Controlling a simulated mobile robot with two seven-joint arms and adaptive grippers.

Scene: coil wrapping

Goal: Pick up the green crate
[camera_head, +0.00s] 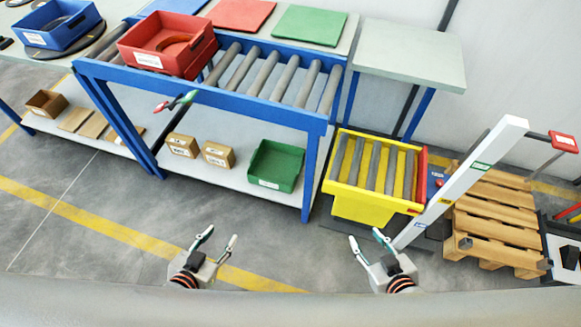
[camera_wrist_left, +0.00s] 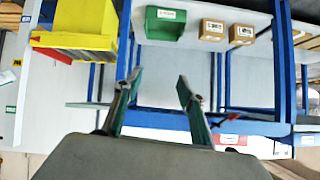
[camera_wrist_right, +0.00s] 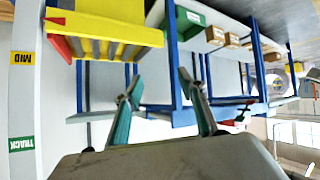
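The green crate (camera_head: 276,165) is an open bin with a white label on its front. It stands on the lower shelf (camera_head: 225,172) of the blue-framed conveyor table, at the right end. It shows upside down in the left wrist view (camera_wrist_left: 166,22) and partly in the right wrist view (camera_wrist_right: 189,22). My left gripper (camera_head: 219,238) is open and empty, below and left of the crate in the head view. My right gripper (camera_head: 364,241) is open and empty, below and right of it. Neither gripper touches the crate.
Two small cardboard boxes (camera_head: 217,154) stand left of the crate. A blue table leg (camera_head: 310,180) stands right of it, then a yellow roller unit (camera_head: 370,200) and a white post (camera_head: 465,180). A red crate (camera_head: 167,45) sits on the rollers above. The floor in front is clear.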

